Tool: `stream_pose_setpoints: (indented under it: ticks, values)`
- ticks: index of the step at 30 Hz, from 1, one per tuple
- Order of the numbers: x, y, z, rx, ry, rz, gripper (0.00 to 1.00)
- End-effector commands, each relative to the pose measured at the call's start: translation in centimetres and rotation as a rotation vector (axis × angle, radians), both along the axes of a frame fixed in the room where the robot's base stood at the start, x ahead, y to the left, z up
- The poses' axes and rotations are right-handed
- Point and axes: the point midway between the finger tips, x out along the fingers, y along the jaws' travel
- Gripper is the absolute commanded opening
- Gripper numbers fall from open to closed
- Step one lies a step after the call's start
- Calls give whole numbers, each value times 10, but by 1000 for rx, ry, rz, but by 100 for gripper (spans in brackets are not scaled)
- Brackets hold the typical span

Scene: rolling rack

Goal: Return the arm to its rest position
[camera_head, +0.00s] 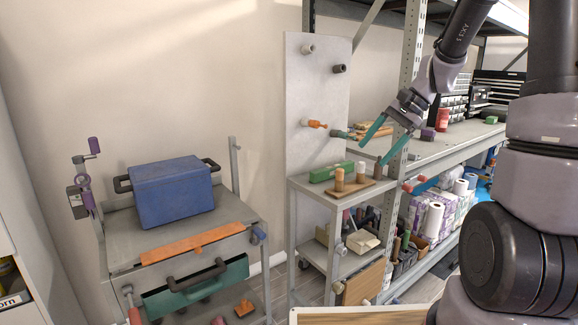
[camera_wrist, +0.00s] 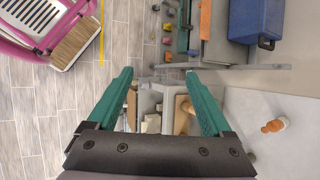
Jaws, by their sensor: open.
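My gripper (camera_head: 384,138) is at the end of my arm, in the air above the small rolling rack (camera_head: 303,184) in the head view. Its two teal fingers are spread apart with nothing between them. In the wrist view my gripper (camera_wrist: 160,75) shows the same wide gap, and the rack's shelves with several items lie below and beyond it. My arm comes in from the upper right, bent, with the wrist tilted down to the left.
A pegboard panel (camera_head: 312,90) with several pegs stands behind the rack. A tall shelf (camera_head: 446,149) is close at right. A cart with a blue box (camera_head: 174,193) stands at left. In the wrist view, a pink-framed object (camera_wrist: 48,30) is on the floor, which is otherwise fairly clear.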

Motion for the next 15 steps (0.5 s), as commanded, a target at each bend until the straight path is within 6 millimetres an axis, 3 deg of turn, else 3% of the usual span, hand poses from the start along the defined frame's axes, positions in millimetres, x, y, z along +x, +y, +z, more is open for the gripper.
stream_pose_setpoints:
  ticks: [1,6,15]
  values:
    - [-14,2,18,-46,-56,32,84]
    - [-56,1,59,-195,-225,122,84]
    - [-131,-9,110,-431,-533,249,84]
